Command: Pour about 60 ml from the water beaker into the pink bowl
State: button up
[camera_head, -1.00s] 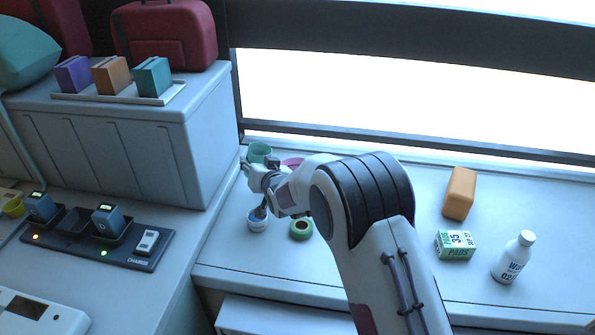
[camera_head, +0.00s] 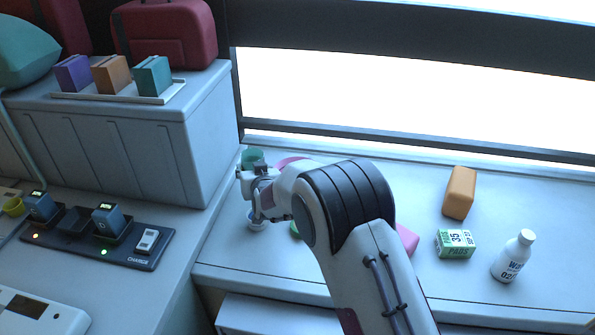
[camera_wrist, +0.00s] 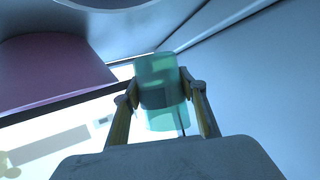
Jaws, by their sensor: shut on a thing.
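The water beaker is a translucent green vessel (camera_wrist: 160,80) between the two fingers of my gripper (camera_wrist: 165,100) in the wrist view. The gripper is shut on it. In the head view the beaker (camera_head: 252,157) shows just behind my gripper (camera_head: 250,174), at the back left of the counter. Its tilt and water level are hard to tell. The pink bowl (camera_head: 291,160) is right of the beaker, mostly hidden behind my arm. A large pink curved surface (camera_wrist: 50,70), which looks like the bowl, fills the upper left of the wrist view.
A small blue-and-white cup (camera_head: 257,223) and a green ring (camera_head: 295,230) lie in front of the gripper. A pink object (camera_head: 407,239) is partly behind my arm. An orange block (camera_head: 459,193), a pads box (camera_head: 455,243) and a white bottle (camera_head: 513,256) stand right. A grey cabinet (camera_head: 150,150) is left.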

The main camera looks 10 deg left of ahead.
jog(key=shift+a+f, duration=0.2)
jog(key=shift+f, duration=0.1)
